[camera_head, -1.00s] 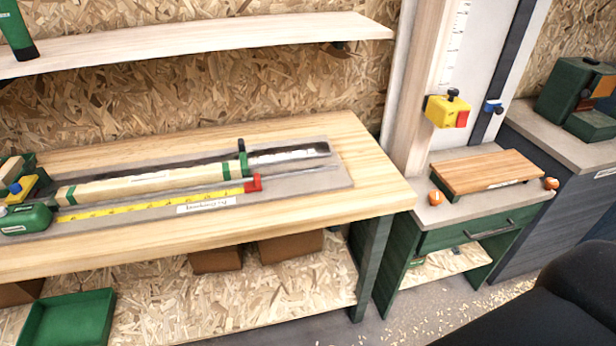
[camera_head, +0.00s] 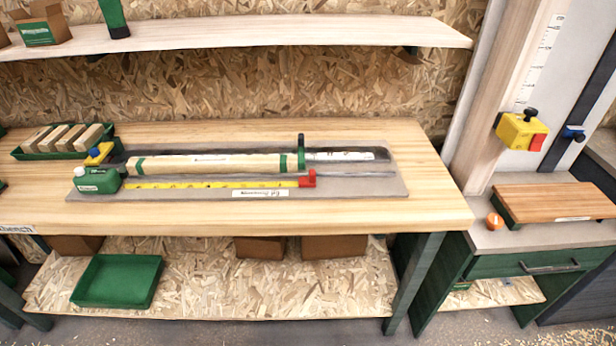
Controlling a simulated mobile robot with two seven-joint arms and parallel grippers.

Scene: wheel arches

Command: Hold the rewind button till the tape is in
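A green tape measure (camera_head: 97,181) lies at the left end of a grey board (camera_head: 385,183) on the workbench. Its yellow tape (camera_head: 215,184) is drawn out to the right along the board. The tape's end is at a red stop (camera_head: 307,179). A yellow and blue part (camera_head: 99,154) sits just behind the tape measure's case; I cannot tell whether it is the rewind button. A pale wooden bar (camera_head: 215,164) with green bands lies behind the tape. Neither of my grippers is in view.
The workbench (camera_head: 425,207) has bare wood at its front and right. A green tray of wooden blocks (camera_head: 65,140) stands at the back left. A shelf (camera_head: 250,36) hangs above. A green bin (camera_head: 117,281) lies below. A yellow device (camera_head: 520,131) is on the post at right.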

